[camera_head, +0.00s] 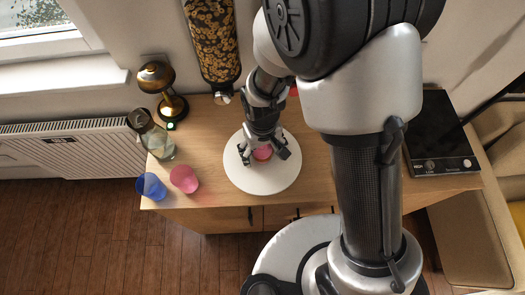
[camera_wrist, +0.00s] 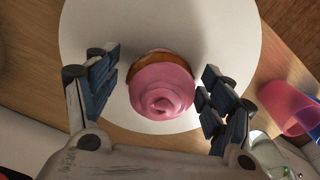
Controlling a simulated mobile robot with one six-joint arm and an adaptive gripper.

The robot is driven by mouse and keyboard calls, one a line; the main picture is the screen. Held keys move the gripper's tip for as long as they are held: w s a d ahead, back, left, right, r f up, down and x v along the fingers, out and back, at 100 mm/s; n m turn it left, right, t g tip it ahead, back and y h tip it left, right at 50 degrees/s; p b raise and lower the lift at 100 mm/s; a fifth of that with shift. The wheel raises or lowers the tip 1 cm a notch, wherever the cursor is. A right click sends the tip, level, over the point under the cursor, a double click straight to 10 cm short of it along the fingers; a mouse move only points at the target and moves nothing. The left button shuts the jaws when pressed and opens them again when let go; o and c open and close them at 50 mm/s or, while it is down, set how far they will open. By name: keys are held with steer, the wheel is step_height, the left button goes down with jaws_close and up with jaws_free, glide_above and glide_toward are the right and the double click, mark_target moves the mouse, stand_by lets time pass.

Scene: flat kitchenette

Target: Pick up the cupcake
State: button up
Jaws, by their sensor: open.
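The cupcake (camera_wrist: 162,92) has swirled pink frosting on a brown base. It sits on a round white board (camera_head: 262,180) on the wooden counter. In the head view the cupcake (camera_head: 262,153) shows small and pink just under my gripper (camera_head: 263,155). In the wrist view my gripper (camera_wrist: 158,95) is open, with one finger on each side of the cupcake. Gaps show between the cupcake and both fingers, the right one being narrower. I cannot tell how far the fingertips are above the board.
A brass lamp (camera_head: 160,85) is at the back left. A black cooktop (camera_head: 438,135) is on the right.

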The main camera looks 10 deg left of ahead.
steer(key=shift+c, duration=0.6)
steer(key=c, duration=0.6)
steer(key=shift+r, duration=0.15)
